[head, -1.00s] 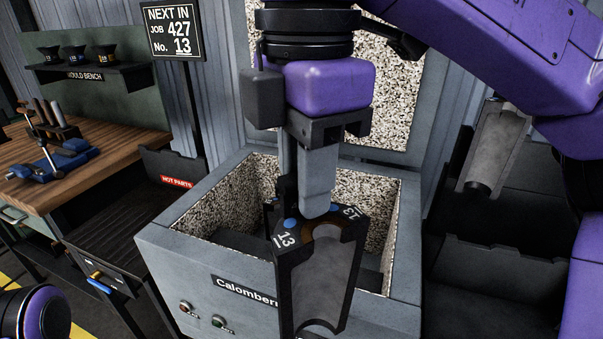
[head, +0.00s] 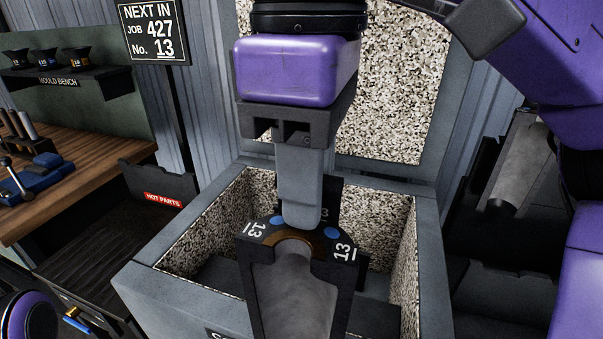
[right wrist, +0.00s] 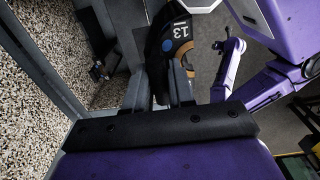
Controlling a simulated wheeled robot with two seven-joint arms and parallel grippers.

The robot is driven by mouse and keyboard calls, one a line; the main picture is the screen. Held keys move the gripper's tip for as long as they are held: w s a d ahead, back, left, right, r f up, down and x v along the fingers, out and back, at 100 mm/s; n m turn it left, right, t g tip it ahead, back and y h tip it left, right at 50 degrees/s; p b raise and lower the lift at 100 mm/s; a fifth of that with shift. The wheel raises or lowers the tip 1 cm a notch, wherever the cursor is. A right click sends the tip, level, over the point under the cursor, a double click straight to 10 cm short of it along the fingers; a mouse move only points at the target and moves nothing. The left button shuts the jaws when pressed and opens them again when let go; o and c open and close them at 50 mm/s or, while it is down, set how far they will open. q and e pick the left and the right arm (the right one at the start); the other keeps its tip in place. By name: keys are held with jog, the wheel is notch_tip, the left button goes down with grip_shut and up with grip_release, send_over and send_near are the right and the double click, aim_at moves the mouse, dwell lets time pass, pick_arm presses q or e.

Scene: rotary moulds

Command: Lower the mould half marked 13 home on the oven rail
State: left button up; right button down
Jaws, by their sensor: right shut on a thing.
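My right gripper (head: 298,225) is shut on the top of a dark mould half (head: 253,285) marked 13, with two blue dots and a brown ring at its neck. It is upright, with its grey hollow facing me, at the near part of the open grey oven (head: 165,285). Its lower end is out of frame in the head view. The right wrist view shows the 13 label on the mould half (right wrist: 180,32) beside the fingers. I cannot make out the rail or any contact with it. My left gripper is at most a tiny, unclear shape in the right wrist view.
The oven's speckled lid (head: 385,90) stands open behind. Another mould half (head: 522,165) stands in a dark rack at right. A hot-parts trolley (head: 100,225) and a wooden bench (head: 80,195) are at left. A sign (head: 152,30) reads job 427, No. 13.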

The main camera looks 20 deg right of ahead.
jog(key=w+d+p, duration=0.8)
jog(key=w+d, duration=0.1)
jog(key=w, duration=0.2)
jog(key=w+d+p, duration=0.8)
jog(key=w, duration=0.4)
jog(key=shift+w+d+r+p, duration=0.15)
jog(key=shift+w+d+p, duration=0.1)
jog(key=shift+d+p, duration=0.1)
dwell(1.0)
dwell(0.4)
